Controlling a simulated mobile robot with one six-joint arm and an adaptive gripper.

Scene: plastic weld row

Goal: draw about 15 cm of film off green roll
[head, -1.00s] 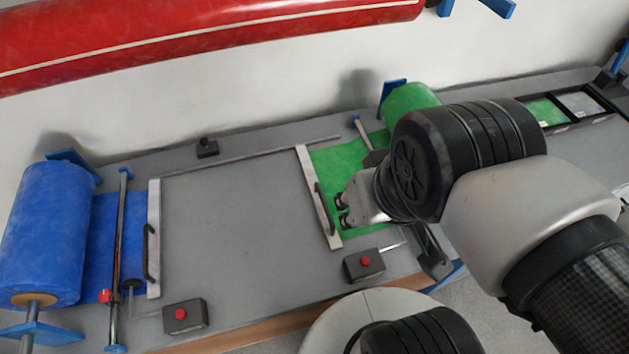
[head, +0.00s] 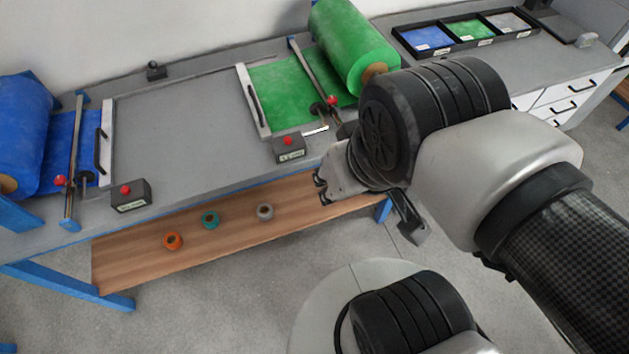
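The green roll (head: 345,45) lies at the back of the bench, right of centre. Green film (head: 285,90) runs flat from it, under a cross rod (head: 313,72), to a pale pull bar (head: 253,100) with a dark handle (head: 256,106). My gripper (head: 321,187) is in front of the bench's front edge, apart from the bar and handle. Its two fingertips stand apart with nothing between them. The arm hides none of the pull bar.
The blue roll (head: 22,130) with its own film and bar is at left. Red-button boxes (head: 289,148) and (head: 131,196) sit along the front edge. A lower wooden shelf (head: 235,225) holds small tape rolls. The grey bench top (head: 175,120) between the rolls is clear.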

